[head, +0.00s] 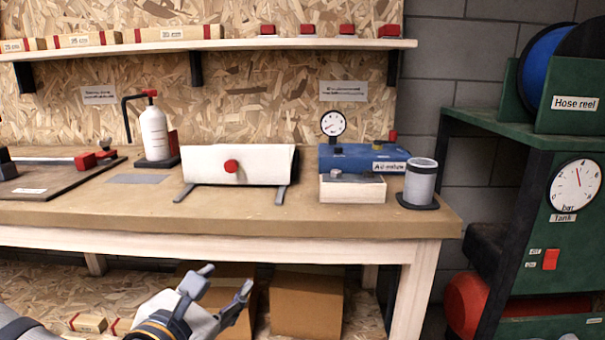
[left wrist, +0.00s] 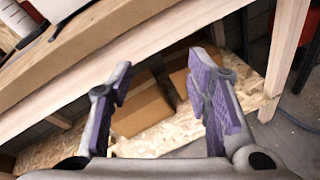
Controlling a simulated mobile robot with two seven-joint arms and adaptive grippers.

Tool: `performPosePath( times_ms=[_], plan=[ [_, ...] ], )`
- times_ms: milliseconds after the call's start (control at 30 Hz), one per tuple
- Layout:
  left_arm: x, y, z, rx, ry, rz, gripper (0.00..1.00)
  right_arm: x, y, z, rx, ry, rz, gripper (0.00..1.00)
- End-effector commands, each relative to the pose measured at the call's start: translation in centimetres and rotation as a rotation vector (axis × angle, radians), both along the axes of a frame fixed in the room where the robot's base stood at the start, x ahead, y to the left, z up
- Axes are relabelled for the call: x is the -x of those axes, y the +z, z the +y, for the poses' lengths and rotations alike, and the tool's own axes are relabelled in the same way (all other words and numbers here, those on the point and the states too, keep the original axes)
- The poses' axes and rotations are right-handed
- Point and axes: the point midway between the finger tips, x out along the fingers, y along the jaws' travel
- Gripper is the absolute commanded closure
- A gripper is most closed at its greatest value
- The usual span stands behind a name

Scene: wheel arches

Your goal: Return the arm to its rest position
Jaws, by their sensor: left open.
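My left gripper (head: 222,290) is low in the head view, in front of the workbench and below its top. Its two fingers are spread apart with nothing between them. The left wrist view shows the same open gripper (left wrist: 162,92), with purple pads facing each other and the space under the bench behind them. The fingers appear apart from the bench. My right gripper is not in either view.
The workbench (head: 330,222) carries a white box with a red knob (head: 255,164), a white bottle (head: 154,133), a blue unit (head: 350,157) and a grey cylinder (head: 420,182). Cardboard boxes (head: 307,305) stand beneath. A green hose-reel stand (head: 540,190) is at right.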

Motion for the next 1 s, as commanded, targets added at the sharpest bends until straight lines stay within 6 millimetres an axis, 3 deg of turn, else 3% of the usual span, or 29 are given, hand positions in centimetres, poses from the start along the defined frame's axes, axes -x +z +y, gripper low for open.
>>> performPosePath(
  times_ms=[167, 267, 333, 400, 500, 600, 733, 1000],
  plan=[
    [8.0, -10.4, -2.9, -0.487, -0.371, 0.207, 0.55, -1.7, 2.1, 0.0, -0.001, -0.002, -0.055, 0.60],
    [15.4, -16.2, -2.8, -0.785, -0.690, 0.308, 0.55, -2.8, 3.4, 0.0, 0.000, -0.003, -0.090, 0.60],
    [21.4, -19.4, -1.7, -0.981, -0.958, 0.356, 0.55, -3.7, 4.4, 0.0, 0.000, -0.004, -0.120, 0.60],
    [27.5, -21.6, 0.3, -1.150, -1.248, 0.379, 0.55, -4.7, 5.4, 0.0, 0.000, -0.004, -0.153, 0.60],
    [35.0, -22.9, 3.9, -1.316, -1.646, 0.367, 0.55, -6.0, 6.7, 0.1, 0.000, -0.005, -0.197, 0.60],
    [40.2, -22.9, 7.2, -1.393, -1.964, 0.328, 0.55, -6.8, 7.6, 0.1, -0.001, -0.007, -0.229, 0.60],
    [43.3, -22.7, 9.6, -1.416, -2.179, 0.287, 0.55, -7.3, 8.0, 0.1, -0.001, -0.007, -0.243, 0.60],
    [43.8, -22.8, 9.9, -1.408, -2.212, 0.280, 0.55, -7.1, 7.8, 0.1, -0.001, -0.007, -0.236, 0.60]
  ],
)
